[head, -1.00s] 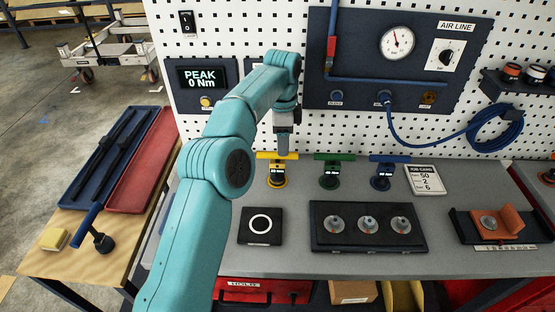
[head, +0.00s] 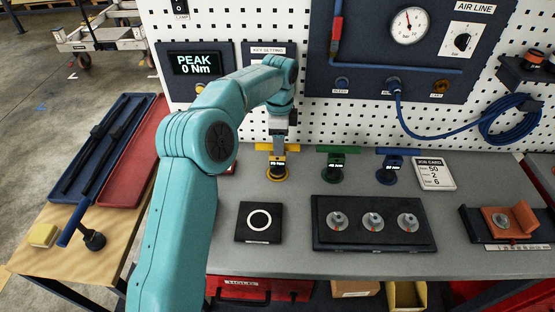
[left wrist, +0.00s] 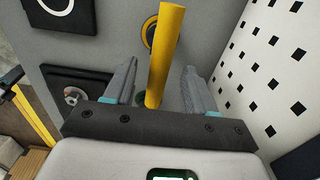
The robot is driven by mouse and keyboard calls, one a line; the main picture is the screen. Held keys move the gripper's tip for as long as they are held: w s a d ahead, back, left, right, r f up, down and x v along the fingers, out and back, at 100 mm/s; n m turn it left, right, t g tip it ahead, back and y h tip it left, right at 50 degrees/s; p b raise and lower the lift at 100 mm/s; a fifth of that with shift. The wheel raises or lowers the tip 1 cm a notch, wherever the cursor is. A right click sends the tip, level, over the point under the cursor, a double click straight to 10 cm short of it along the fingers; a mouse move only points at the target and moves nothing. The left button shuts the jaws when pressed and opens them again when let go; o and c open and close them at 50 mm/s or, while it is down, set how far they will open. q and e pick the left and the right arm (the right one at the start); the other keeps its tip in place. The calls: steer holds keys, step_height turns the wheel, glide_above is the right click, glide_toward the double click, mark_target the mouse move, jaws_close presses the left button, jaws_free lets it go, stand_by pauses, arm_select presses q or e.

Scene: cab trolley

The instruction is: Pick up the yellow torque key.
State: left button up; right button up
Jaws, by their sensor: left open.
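The yellow torque key (head: 277,171) stands on the grey bench at the left end of a row of three keys, its T-bar handle on top. My left gripper (head: 279,152) is right at its handle, partly covering it. In the left wrist view the yellow handle (left wrist: 166,50) passes between the two open fingers of the gripper (left wrist: 157,85), with a gap on each side. The fingers do not close on it. The key's round base shows behind the bar. My right gripper is not in view.
A green key (head: 335,172) and a blue key (head: 389,172) stand to the right. A black pad with a white ring (head: 244,234) and a black tray (head: 325,240) with three discs lie in front. The pegboard (head: 330,120) rises close behind.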

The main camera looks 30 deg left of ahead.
mark_target(278, 159)
arm_select(q)
steer(key=shift+f, duration=0.6)
steer(key=f, duration=0.3)
steer(key=f+p, duration=0.1)
steer(key=f, duration=0.1)
steer(key=shift+a, duration=0.25)
steer(key=shift+s+d+r, duration=0.15)
steer(key=shift+s, duration=0.1)
steer(key=shift+w, duration=0.15)
jaws_close()
